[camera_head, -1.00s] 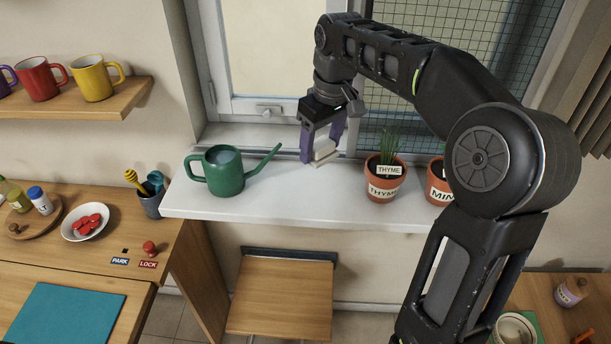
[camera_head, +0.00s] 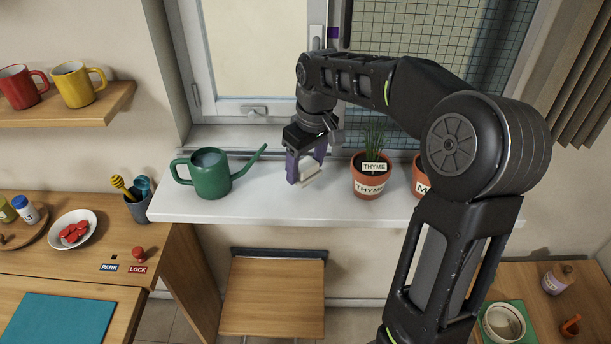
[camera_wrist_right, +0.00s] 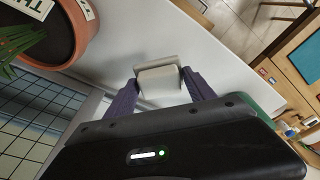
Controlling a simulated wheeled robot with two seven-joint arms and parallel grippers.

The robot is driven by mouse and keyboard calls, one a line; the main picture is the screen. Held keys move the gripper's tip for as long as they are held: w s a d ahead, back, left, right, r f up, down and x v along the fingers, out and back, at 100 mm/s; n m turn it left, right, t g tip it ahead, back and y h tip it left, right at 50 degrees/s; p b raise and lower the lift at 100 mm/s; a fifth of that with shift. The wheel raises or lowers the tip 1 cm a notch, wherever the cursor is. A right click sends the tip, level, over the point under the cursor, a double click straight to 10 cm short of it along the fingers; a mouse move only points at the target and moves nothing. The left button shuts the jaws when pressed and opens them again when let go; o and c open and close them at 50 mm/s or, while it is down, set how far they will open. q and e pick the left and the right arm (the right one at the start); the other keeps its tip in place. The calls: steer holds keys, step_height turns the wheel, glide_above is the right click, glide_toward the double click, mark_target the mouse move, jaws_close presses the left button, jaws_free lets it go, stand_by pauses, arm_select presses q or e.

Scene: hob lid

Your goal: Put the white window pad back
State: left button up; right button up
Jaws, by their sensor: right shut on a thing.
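The white window pad (camera_head: 310,176) is an off-white block between the purple fingers of my right gripper (camera_head: 305,168). It also shows in the right wrist view (camera_wrist_right: 161,84), with the right gripper's fingertips (camera_wrist_right: 163,82) on either side of it. The right gripper is shut on it, over the white windowsill (camera_head: 240,207) between the watering can and the thyme pot. I cannot tell whether the pad touches the sill. The white window frame (camera_head: 252,112) with its handle stands behind. My left gripper is not in view.
A green watering can (camera_head: 211,176) stands left of the right gripper. The thyme pot (camera_head: 369,184) stands close on its right, with another pot (camera_head: 419,178) partly behind my arm. A wooden stool (camera_head: 273,297) stands below the sill. The sill's front strip is clear.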

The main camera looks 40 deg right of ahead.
mark_target(305, 177)
steer(key=shift+f, duration=1.85)
steer(key=shift+f, duration=0.2)
steer(key=o, duration=1.3)
steer(key=shift+r, duration=0.15)
steer(key=r, duration=0.4)
steer(key=s+r, duration=0.1)
steer(key=r, duration=0.7)
steer(key=shift+s+d, duration=0.1)
steer(key=shift+s, duration=0.3)
